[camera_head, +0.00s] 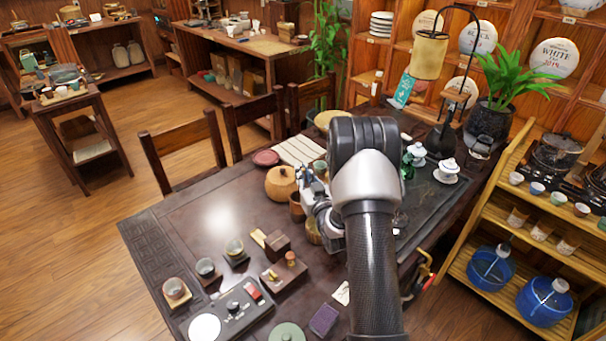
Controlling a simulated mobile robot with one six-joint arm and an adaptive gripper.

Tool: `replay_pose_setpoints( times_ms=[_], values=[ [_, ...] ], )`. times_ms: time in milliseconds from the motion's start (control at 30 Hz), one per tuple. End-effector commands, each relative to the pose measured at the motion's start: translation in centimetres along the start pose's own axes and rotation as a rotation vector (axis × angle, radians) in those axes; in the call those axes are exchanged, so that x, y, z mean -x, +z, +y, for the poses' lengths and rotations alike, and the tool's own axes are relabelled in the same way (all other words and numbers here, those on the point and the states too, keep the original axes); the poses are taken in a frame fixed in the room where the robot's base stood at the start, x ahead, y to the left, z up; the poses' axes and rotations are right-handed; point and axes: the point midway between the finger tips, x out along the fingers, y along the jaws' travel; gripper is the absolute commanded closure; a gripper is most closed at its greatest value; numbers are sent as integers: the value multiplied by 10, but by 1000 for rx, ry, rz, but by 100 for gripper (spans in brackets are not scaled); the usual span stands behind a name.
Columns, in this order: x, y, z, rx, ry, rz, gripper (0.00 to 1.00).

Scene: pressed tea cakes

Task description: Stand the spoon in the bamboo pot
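My arm reaches over the dark tea table (160,235), and my gripper (318,203) is low over its middle, mostly hidden behind my own wrist. I cannot tell whether its fingers are open or shut, or whether they hold anything. A tan, bamboo-coloured vessel (313,233) shows partly just below my gripper; it may be the bamboo pot, but my arm hides much of it. A brown cup (296,208) stands just left of my gripper. I cannot make out the spoon.
A round tan pot (281,183) stands left of my gripper. White lidded cups (446,171) stand on the right. A wooden block set (284,272) and a black control panel (230,308) lie toward the front.

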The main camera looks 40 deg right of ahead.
Motion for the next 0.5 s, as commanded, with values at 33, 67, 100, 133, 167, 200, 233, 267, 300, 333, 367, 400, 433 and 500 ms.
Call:
replay_pose_setpoints(
  times_ms=[33, 67, 100, 133, 167, 200, 233, 267, 300, 333, 367, 400, 433, 500],
  values=[
    [0, 0, 0, 0, 0, 0, 85],
    [0, 0, 0, 0, 0, 0, 83],
    [0, 0, 0, 0, 0, 0, 80],
    [0, 0, 0, 0, 0, 0, 78],
    [0, 0, 0, 0, 0, 0, 76],
    [0, 0, 0, 0, 0, 0, 74],
    [0, 0, 0, 0, 0, 0, 72],
    [0, 0, 0, 0, 0, 0, 70],
    [0, 0, 0, 0, 0, 0, 67],
    [0, 0, 0, 0, 0, 0, 67],
    [0, 0, 0, 0, 0, 0, 67],
    [0, 0, 0, 0, 0, 0, 67],
    [0, 0, 0, 0, 0, 0, 67],
    [0, 0, 0, 0, 0, 0, 67]
  ],
)
